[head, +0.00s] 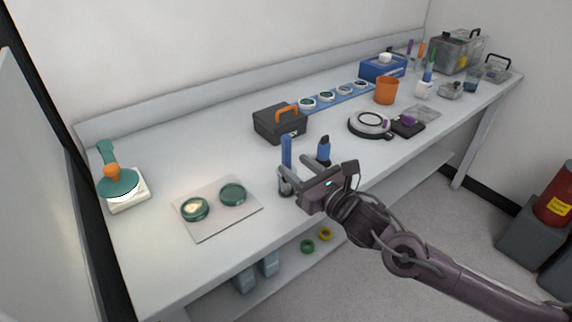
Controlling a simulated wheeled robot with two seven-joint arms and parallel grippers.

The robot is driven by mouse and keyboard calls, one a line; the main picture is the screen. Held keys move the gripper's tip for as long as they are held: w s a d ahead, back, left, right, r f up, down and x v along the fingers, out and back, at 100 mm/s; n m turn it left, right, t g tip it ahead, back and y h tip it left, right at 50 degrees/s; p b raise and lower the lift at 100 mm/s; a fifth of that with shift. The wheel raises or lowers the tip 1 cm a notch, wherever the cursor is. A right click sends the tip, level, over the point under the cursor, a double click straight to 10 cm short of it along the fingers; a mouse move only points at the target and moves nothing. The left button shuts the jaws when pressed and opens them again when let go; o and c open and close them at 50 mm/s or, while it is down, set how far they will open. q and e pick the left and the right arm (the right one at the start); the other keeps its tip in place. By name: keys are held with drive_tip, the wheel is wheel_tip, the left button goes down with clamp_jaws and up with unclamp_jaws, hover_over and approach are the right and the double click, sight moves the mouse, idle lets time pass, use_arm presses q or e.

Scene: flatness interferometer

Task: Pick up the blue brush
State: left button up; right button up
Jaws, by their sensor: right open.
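The blue brush (287,150) stands upright near the front edge of the bench, its blue handle pointing up. Its lower part is partly hidden behind my right gripper (283,172), and a small dark-and-clear base shows at the bottom. My right gripper reaches in from the right with its jaws open, the fingers at the brush's lower handle. I cannot tell whether the fingers touch it or whether it lies between them. My left gripper is not in view.
A grey toolbox (279,124) with an orange handle is behind. A pale mat (218,224) with two green-rimmed discs lies left. A round black-and-white device (370,123) is farther right. Bench between mat and toolbox is clear.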

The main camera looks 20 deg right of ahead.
sight(289, 161)
drive_tip(key=p+x, duration=0.1)
drive_tip(key=x, duration=0.3)
drive_tip(key=shift+d, duration=0.1)
drive_tip(key=shift+w+f, duration=0.15)
drive_tip(key=shift+w, duration=0.15)
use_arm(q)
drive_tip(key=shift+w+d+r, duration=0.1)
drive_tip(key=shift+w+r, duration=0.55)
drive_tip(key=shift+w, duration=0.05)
use_arm(e)
clamp_jaws()
